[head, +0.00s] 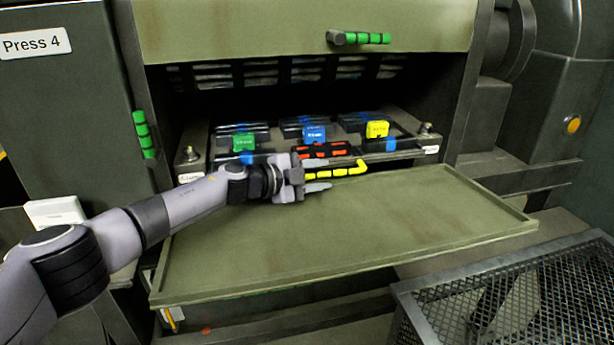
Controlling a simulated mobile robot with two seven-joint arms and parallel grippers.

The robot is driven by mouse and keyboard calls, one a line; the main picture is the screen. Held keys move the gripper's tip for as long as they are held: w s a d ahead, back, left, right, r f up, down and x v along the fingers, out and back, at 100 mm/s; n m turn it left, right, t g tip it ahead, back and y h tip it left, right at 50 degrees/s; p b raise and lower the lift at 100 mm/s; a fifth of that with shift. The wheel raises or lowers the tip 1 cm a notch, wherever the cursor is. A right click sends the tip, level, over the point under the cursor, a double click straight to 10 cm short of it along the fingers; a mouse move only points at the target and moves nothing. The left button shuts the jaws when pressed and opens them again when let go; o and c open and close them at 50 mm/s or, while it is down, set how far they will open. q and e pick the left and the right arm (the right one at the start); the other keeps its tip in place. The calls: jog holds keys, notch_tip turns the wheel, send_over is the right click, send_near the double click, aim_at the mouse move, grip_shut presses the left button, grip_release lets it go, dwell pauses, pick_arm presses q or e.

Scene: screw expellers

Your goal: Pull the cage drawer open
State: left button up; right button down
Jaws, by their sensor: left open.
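The cage drawer appears to be the dark unit (403,148) inside the press opening, carrying green, blue and yellow blocks on top. A yellow-and-black striped bar handle (348,171) runs along its front edge, bent at its right end. My left gripper (321,175) reaches in from the left at this handle. Its two fingers are open, one above and one below the handle's left part, and whether they touch it I cannot tell. The gripper hides the handle's left end. My right gripper is not in view.
A wide green flap with a raised rim (345,238) lies below the opening, under my left arm. A red-and-black handle (321,150) sits just above the striped one. A mesh cage (520,300) stands at lower right. The green upper cover (270,28) hangs above.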

pick_arm(q)
jog(key=p+v, duration=0.1)
jog(key=v, duration=0.4)
jog(key=shift+v, duration=0.95)
